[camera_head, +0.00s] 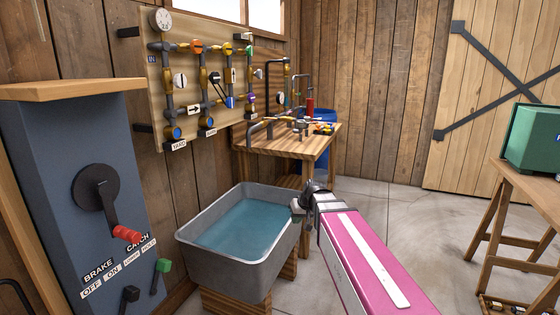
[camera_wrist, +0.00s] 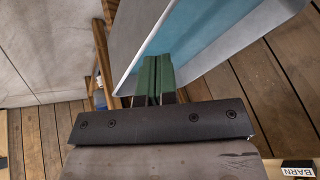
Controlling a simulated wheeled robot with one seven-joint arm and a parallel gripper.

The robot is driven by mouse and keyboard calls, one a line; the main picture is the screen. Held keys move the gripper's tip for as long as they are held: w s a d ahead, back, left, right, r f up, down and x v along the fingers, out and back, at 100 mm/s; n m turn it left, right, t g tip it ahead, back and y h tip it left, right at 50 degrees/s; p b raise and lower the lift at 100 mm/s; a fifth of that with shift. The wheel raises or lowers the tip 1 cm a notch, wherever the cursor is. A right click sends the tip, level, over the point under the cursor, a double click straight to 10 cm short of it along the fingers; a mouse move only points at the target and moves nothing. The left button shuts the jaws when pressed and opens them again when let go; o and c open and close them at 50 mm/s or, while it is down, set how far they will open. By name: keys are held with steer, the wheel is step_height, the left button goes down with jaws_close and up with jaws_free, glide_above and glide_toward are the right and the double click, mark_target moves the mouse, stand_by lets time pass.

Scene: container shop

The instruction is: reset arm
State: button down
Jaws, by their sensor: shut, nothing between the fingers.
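My arm reaches forward in the head view, with my gripper (camera_head: 300,207) at its far end beside the right rim of the grey water tub. In the wrist view my gripper (camera_wrist: 158,78) shows its green fingers pressed together with nothing between them. The tub (camera_head: 272,248) holds blue water and also shows in the wrist view (camera_wrist: 128,80) past the fingers. I cannot tell from these views whether the gripper touches the tub rim.
A grey cabinet (camera_head: 45,150) with a red-handled crank (camera_head: 125,234) stands at the left. A pipe and valve board (camera_head: 150,80) hangs on the wall. A wooden bench (camera_head: 315,143) is behind the tub. A table with a green box (camera_head: 535,138) is at right. Floor between is clear.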

steer(key=s+d+f+m+g+h, duration=0.3)
steer(key=s+d+f+h, duration=0.1)
steer(key=s+d+f, duration=0.8)
steer(key=s+f, duration=0.2)
steer(key=s, duration=0.2)
steer(key=shift+d+f+g, duration=0.15)
steer(key=shift+d+g, duration=0.15)
stand_by(0.7)
